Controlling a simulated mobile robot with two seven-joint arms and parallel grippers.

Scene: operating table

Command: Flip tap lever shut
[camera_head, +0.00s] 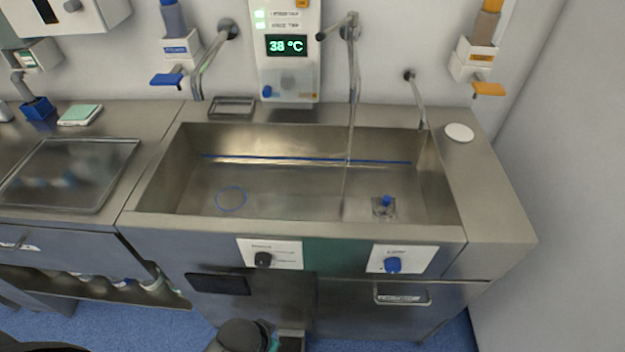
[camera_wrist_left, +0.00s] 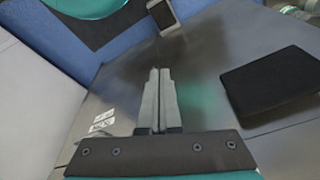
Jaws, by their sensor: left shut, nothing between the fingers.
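The middle tap (camera_head: 353,70) stands on the back wall above the sink, right of the temperature display. Its thin lever (camera_head: 336,27) sticks out to the left from the tap's top. A thin stream of water (camera_head: 347,150) seems to fall from its spout into the sink basin (camera_head: 290,185). My left gripper (camera_wrist_left: 158,72) is shut and empty in the left wrist view, its two fingers together in front of a grey metal surface. It is away from the tap; its fingers do not show clearly in the head view. My right gripper is not in view.
Other taps stand at left (camera_head: 208,65) and right (camera_head: 416,95). Dispensers with a blue lever (camera_head: 167,79) and an orange lever (camera_head: 488,89) flank them. The display box (camera_head: 288,55) reads 38 °C. A black panel (camera_wrist_left: 268,85) is right of my left fingers.

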